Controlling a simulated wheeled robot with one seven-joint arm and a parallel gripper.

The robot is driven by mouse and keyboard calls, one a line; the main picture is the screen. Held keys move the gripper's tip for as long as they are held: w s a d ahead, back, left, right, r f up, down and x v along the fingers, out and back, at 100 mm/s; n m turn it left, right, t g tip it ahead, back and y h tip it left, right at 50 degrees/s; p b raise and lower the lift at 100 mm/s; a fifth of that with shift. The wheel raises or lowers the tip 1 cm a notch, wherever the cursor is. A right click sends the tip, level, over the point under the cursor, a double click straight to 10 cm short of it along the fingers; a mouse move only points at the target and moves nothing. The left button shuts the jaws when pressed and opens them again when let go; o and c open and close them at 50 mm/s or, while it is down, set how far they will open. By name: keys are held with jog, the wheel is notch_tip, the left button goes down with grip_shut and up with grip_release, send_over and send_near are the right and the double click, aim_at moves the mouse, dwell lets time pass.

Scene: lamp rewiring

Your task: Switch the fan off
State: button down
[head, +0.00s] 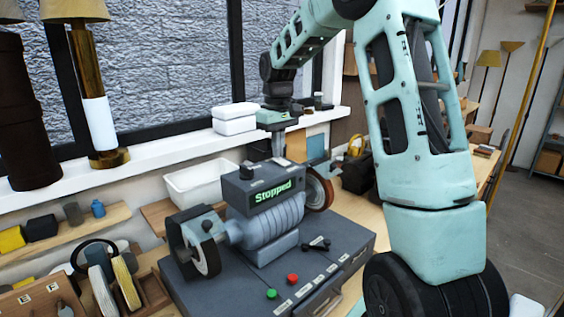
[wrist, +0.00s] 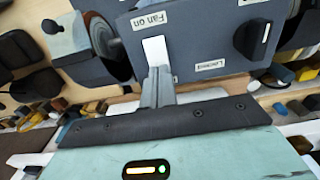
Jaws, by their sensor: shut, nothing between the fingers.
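The bench machine's grey top box (head: 262,190) carries a green display reading "Stopped". In the wrist view, its panel (wrist: 195,55) has a label (wrist: 150,18) reading "Fan on" at the upper left. My gripper (wrist: 157,75) is shut and points at the panel just below that label. A white piece (wrist: 155,50) shows at the fingertips; I cannot tell whether it is a finger pad or part of the fan switch. Whether the fingers touch the panel is unclear. In the head view my gripper (head: 278,148) hangs over the back of the box.
A black knob (wrist: 260,38) with a white line sits on the panel's right, near another small label. A green button (head: 271,294) and a red button (head: 292,279) are on the machine base. A white bin (head: 198,184) stands behind; wheels flank the motor.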

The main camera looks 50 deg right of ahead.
jog(key=shift+f, duration=0.35)
notch_tip(320, 180, up, 7)
jog(key=p, duration=0.6)
jog(key=shift+r, duration=0.1)
dwell(0.4)
dwell(0.5)
